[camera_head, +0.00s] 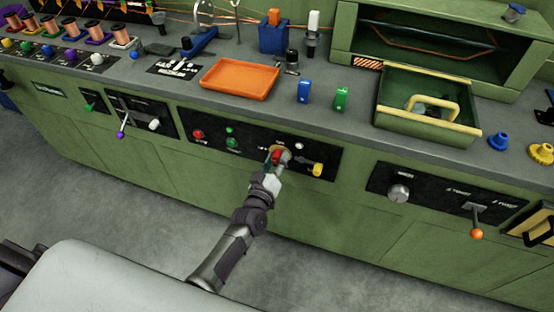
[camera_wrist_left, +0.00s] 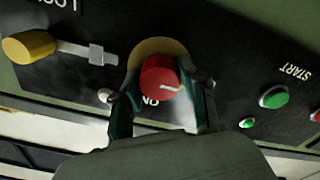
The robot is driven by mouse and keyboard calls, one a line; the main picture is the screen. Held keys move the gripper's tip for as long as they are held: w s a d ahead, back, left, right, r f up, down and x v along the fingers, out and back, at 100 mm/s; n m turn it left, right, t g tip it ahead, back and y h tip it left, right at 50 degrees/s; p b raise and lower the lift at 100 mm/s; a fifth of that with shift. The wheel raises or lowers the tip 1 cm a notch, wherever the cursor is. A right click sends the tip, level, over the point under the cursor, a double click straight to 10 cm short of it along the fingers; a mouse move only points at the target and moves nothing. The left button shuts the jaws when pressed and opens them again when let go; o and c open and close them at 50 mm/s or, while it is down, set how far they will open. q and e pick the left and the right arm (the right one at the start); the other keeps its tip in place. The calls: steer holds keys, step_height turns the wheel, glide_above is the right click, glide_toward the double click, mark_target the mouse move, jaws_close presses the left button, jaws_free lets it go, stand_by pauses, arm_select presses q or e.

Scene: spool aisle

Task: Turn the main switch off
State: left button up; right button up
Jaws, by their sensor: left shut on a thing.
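The main switch (camera_wrist_left: 161,78) is a red rotary knob on a round yellow plate, set in the black front panel (camera_head: 318,176) of the green bench. A white line on the knob points right and slightly down in the left wrist view, with the word ON printed just below the knob. My left gripper (camera_head: 275,158) is shut on the knob, with one finger (camera_wrist_left: 124,112) to its left and the other (camera_wrist_left: 207,105) to its right. In the head view the gripper hides part of the switch. My right gripper is not in view.
A yellow lock handle (camera_head: 317,169) sits right of the switch. A green start button (camera_head: 232,143) and a red button (camera_head: 197,134) are to its left. Above on the bench are an orange tray (camera_head: 240,80) and an open green drawer (camera_head: 420,128). Floor in front is clear.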

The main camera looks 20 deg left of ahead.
arm_select(q)
steer(key=shift+f, duration=0.1)
stand_by(0.3)
steer(key=o, duration=1)
steer(key=shift+o, duration=0.7)
steer(key=s, duration=1.2)
steer(key=shift+a, duration=0.2)
